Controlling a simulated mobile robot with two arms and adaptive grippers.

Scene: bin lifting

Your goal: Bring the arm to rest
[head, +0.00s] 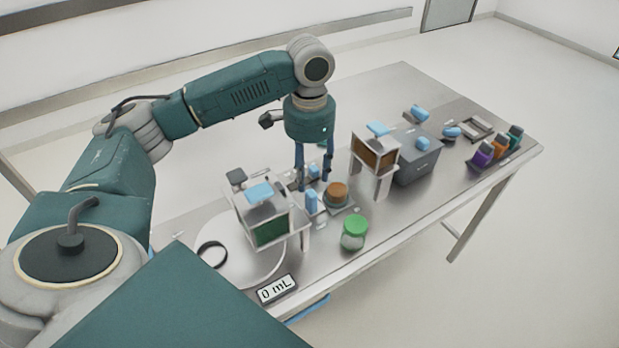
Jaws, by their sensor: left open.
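My left arm reaches in from the left, with its elbow raised over the steel table (405,85). My left gripper (314,183) points straight down over the middle of the table, with its two fingers apart. Small blue items and an orange-brown round piece (337,193) are close by its fingertips. I cannot tell whether the fingers touch any of them. My right gripper is not in view.
A white-framed stand with a green panel (272,231) and a similar stand with a brown panel (374,153) flank the gripper. A green-lidded jar (354,232) stands in front. A grey box (413,166) and coloured bottles (497,149) are farther right. A "0 mL" display (277,289) is near the front edge.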

